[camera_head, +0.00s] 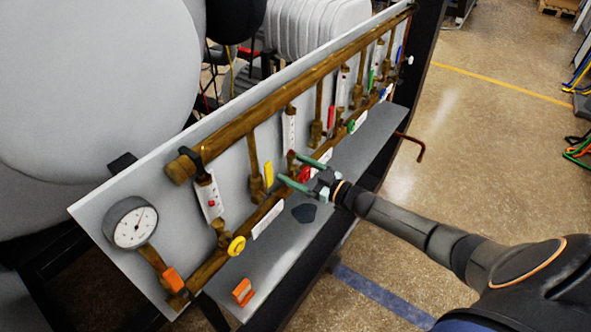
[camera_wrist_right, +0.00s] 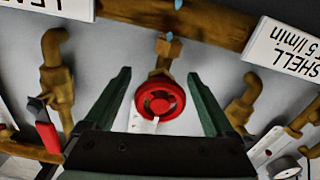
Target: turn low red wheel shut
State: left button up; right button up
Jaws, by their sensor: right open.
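The low red wheel (camera_head: 305,174) is a small round handwheel on the lower brass pipe (camera_head: 262,212) of the grey panel. In the right wrist view the red wheel (camera_wrist_right: 160,99) faces the camera, below a brass stem. My right gripper (camera_head: 302,168) is open at the wheel in the head view. In the right wrist view its two green fingers (camera_wrist_right: 160,85) stand apart on either side of the wheel, with a gap on each side. I cannot tell whether the fingertips reach past the wheel's rim. My left gripper is not in view.
A yellow wheel (camera_head: 236,245) and a green wheel (camera_head: 352,127) sit on the same lower pipe. A red lever (camera_wrist_right: 46,128) is left of the fingers in the wrist view. A pressure gauge (camera_head: 131,222) and orange block (camera_head: 243,292) are at left. Open floor lies right.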

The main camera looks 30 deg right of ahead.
jog(key=shift+s, duration=0.1)
jog(key=v, duration=1.2)
jog(key=shift+p, duration=0.4)
jog(key=shift+s+d, duration=0.1)
jog(key=shift+d, duration=0.05)
